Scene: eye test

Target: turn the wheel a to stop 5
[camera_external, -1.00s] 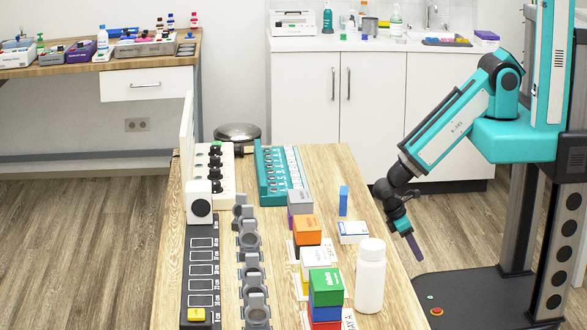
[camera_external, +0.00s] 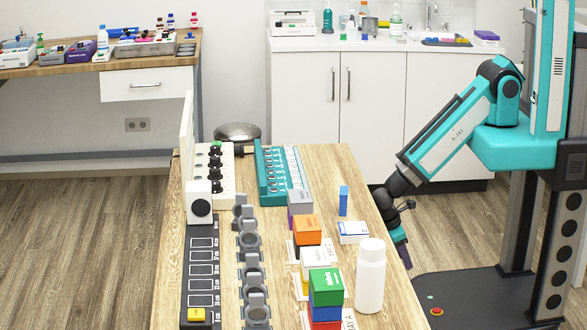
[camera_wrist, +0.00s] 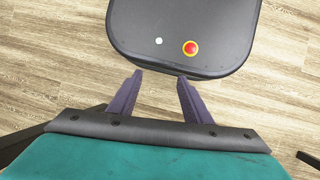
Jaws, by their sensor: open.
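No label for wheel a is readable, and I cannot tell which part it is. Candidates are the black knobs on a white panel (camera_external: 228,186) at the table's far left and a black disc on a white box (camera_external: 190,214) nearer the camera. My gripper (camera_external: 404,257) hangs fingers down by the table's right edge, well to the right of both. In the wrist view my gripper (camera_wrist: 160,78) has its two purple fingers apart with nothing between them. No wheel shows in the wrist view.
Stacked coloured blocks (camera_external: 326,285) and a white bottle (camera_external: 370,280) stand between my gripper and the left side. Grey ring holders (camera_external: 249,241) and a teal rack (camera_external: 264,178) are also on the table (camera_external: 335,160). My base's red button shows below the gripper.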

